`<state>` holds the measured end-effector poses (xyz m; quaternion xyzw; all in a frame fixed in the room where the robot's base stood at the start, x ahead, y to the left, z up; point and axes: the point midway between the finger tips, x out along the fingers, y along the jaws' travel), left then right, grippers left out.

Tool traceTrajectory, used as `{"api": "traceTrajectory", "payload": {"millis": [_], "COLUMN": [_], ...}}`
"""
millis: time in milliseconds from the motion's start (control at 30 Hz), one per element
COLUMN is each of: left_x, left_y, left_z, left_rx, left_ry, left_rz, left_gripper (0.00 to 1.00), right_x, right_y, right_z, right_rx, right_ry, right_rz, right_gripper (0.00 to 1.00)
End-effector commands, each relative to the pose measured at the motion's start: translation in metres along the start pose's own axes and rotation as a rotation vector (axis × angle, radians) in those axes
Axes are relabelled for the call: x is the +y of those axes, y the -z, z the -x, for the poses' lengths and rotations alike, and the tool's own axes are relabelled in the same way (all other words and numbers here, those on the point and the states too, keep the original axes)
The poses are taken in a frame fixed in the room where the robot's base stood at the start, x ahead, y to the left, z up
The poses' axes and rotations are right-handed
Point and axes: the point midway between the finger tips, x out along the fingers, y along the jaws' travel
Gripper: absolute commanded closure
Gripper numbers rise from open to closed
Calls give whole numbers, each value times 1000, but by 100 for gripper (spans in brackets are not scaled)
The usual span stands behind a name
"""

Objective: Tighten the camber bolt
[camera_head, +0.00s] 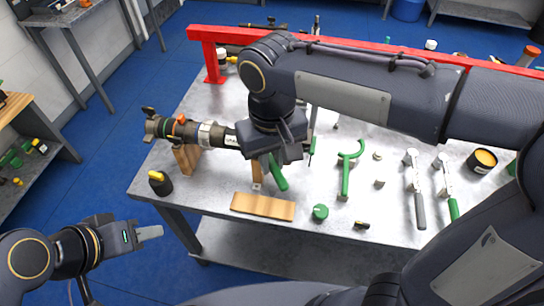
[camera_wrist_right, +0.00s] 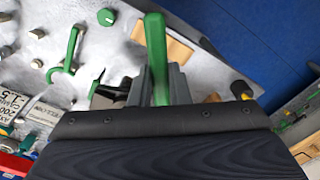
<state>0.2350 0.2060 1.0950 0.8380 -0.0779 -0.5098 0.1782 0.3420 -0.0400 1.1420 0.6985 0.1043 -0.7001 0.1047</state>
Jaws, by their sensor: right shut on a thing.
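The damper (camera_head: 212,135) lies across the left part of the table on a wooden block (camera_head: 187,158). It has a dark body, a light collar and an orange part near its left end. I cannot make out the camber bolt. My right gripper (camera_head: 272,160) is shut on a green-handled tool (camera_head: 278,176), beside the right part of the damper. In the right wrist view the green handle (camera_wrist_right: 155,55) stands up between the fingers; the tool's working end is hidden. My left gripper (camera_head: 150,232) is empty, off the table's front left; its finger gap is unclear.
A wooden board (camera_head: 262,206), a green cap (camera_head: 320,212) and a green hooked tool (camera_head: 349,170) lie toward the front. Two wrenches (camera_head: 417,190) (camera_head: 446,185) lie right. A red rail (camera_head: 208,52) runs along the back.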

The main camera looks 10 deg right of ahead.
Motion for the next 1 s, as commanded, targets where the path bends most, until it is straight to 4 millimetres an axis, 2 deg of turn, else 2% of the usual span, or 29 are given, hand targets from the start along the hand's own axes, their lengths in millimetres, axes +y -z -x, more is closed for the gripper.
{"api": "traceTrajectory", "payload": {"millis": [333, 800, 1000], "left_x": [2, -10, -13], "left_y": [2, -11, -14], "left_z": [3, -22, -28], "left_rx": [0, 0, 0], "left_ry": [0, 0, 0], "left_rz": [0, 0, 0], "left_gripper": [64, 64, 64], "right_x": [0, 0, 0], "right_y": [0, 0, 0], "right_z": [1, -39, -50], "right_rx": [1, 0, 1], "right_ry": [0, -1, 0], "right_rz": [0, 0, 0], "right_gripper": [100, 100, 100]}}
